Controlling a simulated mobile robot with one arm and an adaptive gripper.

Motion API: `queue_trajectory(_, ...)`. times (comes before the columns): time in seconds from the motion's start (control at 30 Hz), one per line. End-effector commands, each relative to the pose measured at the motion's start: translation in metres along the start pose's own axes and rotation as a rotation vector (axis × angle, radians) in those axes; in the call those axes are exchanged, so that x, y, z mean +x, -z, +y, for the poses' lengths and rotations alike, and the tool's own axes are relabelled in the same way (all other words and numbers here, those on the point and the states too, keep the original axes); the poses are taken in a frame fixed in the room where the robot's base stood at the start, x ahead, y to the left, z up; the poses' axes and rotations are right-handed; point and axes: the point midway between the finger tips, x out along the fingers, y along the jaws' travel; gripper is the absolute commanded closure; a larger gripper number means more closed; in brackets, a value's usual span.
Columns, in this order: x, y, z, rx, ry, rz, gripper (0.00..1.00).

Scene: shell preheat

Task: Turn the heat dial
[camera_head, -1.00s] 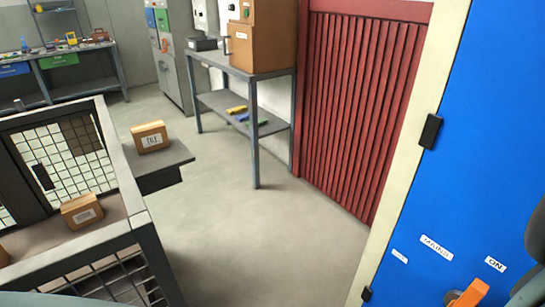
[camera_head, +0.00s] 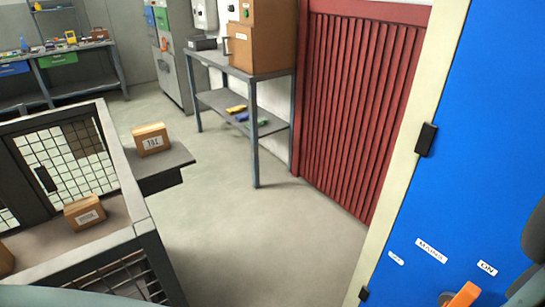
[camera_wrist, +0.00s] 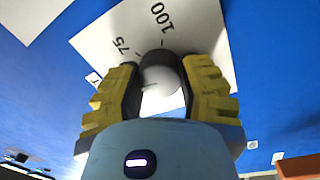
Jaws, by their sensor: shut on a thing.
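In the wrist view the heat dial (camera_wrist: 161,81) is a rounded grey-white knob with a dark part behind it. It stands on a white scale plate (camera_wrist: 115,37) with the numbers 75 and 100 and tick marks. My gripper (camera_wrist: 160,88) has black fingers with yellow ridged backs, one on each side of the knob, and is shut on it. The fingers and palm hide the lower part of the plate. I cannot clearly read the dial's setting. The dial is not in the head view.
The blue panel (camera_head: 455,130) fills the right of the head view, with MAINS and ON labels and an orange handle (camera_head: 463,296) at the bottom. A red ribbed shutter (camera_head: 355,105) and a grey table (camera_head: 235,70) stand behind. A mesh cage (camera_head: 120,190) is at left; floor between is clear.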

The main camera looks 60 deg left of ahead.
Motion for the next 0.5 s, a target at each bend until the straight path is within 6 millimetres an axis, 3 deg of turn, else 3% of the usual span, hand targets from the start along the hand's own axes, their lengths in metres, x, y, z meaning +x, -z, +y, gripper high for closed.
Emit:
queue_trajectory(0.17,-0.0010,-0.0030,-0.0047,-0.003,0.011,-0.011,0.98)
queue_trajectory(0.2,-0.0010,-0.0030,-0.0047,-0.003,0.011,-0.011,0.57)
queue_trajectory(0.5,-0.0004,-0.0012,-0.0022,-0.003,0.005,-0.004,0.26)
